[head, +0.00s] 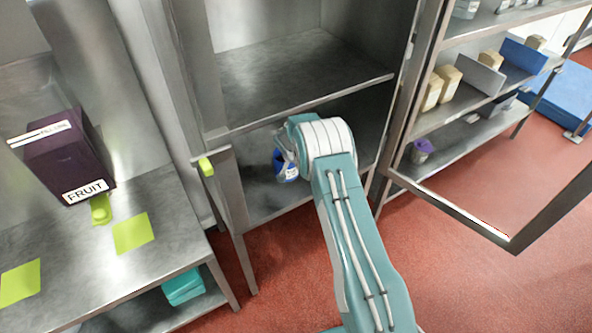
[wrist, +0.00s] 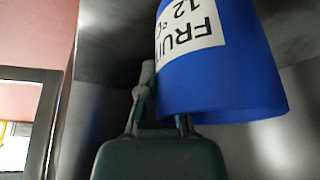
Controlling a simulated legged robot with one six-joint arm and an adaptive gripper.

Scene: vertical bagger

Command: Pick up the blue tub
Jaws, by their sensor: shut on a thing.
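The blue tub (head: 288,174) is inside the lower compartment of the steel cabinet, partly hidden behind my wrist in the head view. In the wrist view the blue tub (wrist: 225,75) is large and close, with a white label reading FRUIT 12 °C that appears turned over. My gripper (head: 284,150) is at the tub in the head view. In the wrist view my gripper (wrist: 165,95) is shut on the tub's side, with one finger showing and the other mostly hidden by the tub. I cannot tell whether the tub touches the shelf.
The cabinet's upper shelf (head: 290,75) is empty and lies just above my wrist. A cabinet post stands left of it. An open door frame (head: 465,212) juts out at right. A dark FRUIT box (head: 68,160) stands on the left bench. Right shelves hold several containers.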

